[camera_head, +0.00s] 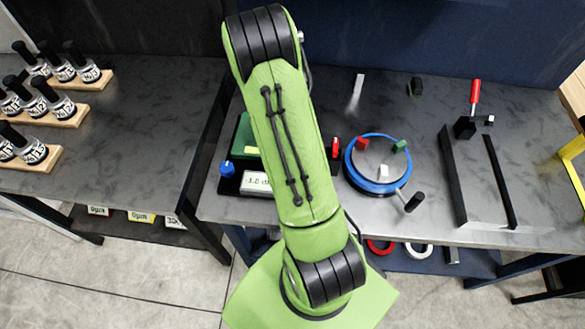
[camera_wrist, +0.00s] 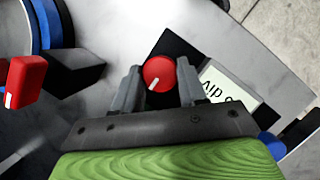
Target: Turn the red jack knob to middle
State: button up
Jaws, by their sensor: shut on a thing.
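In the wrist view, the red jack knob (camera_wrist: 160,71) is a round red dial on a black panel (camera_wrist: 174,50). Its white pointer line points down and slightly left in that picture. My gripper (camera_wrist: 158,84) has one finger on each side of the knob and is shut on it. A pale display (camera_wrist: 226,88) with dark characters, partly covered by a finger, lies right of the knob. In the head view, my arm hides the knob and gripper; the display (camera_head: 256,183) shows partly beside my arm.
A blue knob (camera_head: 227,169) sits left of the display. A red piece (camera_head: 336,146) with a white mark stands on a black block near the blue-rimmed turntable (camera_head: 349,172), which carries small blocks. Black rails (camera_head: 453,175) and a red-handled tool (camera_head: 475,92) lie further right.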

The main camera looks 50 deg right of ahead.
dwell(0.5)
jog(key=o, duration=1.1)
jog(key=shift+c, duration=0.2)
jog(key=p+v, duration=0.1)
jog(key=v, duration=1.4)
jog(key=shift+w+r+p, duration=0.25)
jog(key=shift+r+p, duration=0.05)
jog(key=shift+p, duration=0.05)
